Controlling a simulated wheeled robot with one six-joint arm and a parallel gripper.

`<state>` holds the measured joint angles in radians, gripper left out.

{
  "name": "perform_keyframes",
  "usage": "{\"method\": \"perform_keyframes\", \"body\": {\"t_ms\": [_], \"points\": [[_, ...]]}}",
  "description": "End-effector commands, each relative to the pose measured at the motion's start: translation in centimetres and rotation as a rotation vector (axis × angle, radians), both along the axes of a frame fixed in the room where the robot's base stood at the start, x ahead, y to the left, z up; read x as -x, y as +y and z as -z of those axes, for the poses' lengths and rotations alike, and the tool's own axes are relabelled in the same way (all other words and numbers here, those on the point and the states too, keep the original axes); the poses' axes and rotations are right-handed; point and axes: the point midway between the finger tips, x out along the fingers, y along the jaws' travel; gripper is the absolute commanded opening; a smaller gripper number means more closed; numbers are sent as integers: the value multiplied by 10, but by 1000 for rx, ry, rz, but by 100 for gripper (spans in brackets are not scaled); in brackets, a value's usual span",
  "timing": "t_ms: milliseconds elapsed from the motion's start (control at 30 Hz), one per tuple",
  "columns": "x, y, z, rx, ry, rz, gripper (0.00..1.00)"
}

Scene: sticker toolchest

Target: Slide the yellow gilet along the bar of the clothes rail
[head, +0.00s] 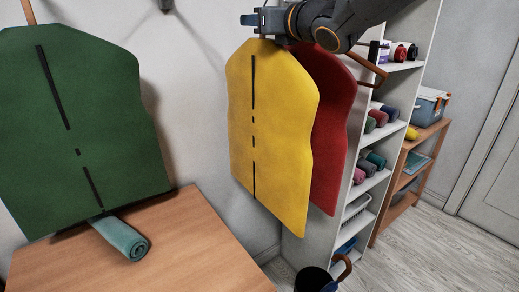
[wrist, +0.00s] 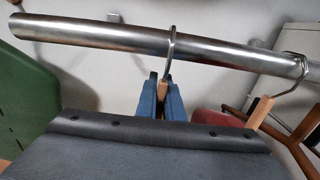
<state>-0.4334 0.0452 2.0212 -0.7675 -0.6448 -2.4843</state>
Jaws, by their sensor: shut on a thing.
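The yellow gilet (head: 268,125) hangs upright in the head view, directly below my gripper (head: 258,20). In the wrist view my gripper (wrist: 163,103) has its blue fingers shut on the wooden neck (wrist: 162,88) of a hanger. That hanger's metal hook (wrist: 174,50) loops over the shiny metal bar (wrist: 110,36) of the clothes rail. The yellow gilet itself is hidden in the wrist view, and the bar does not show clearly in the head view.
A red gilet (head: 334,130) hangs close behind the yellow one, to its right. A green gilet (head: 75,120) hangs at left, with a wide gap between. Below are a wooden table (head: 190,255) with a rolled teal cloth (head: 125,240). White shelves (head: 385,155) stand at right.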

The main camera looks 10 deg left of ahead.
Motion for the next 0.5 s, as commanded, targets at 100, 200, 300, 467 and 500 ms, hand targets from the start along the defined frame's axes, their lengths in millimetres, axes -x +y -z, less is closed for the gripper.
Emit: {"method": "perform_keyframes", "body": {"t_ms": [100, 200, 300, 467, 500], "points": [[0, 0, -2, -2, -3, -1, 0], [0, 0, -2, -2, -3, -1, 0], [1, 1, -3, -2, -3, -1, 0], [5, 5, -2, -2, -3, -2, 0], [7, 7, -2, -2, -3, -2, 0]]}}
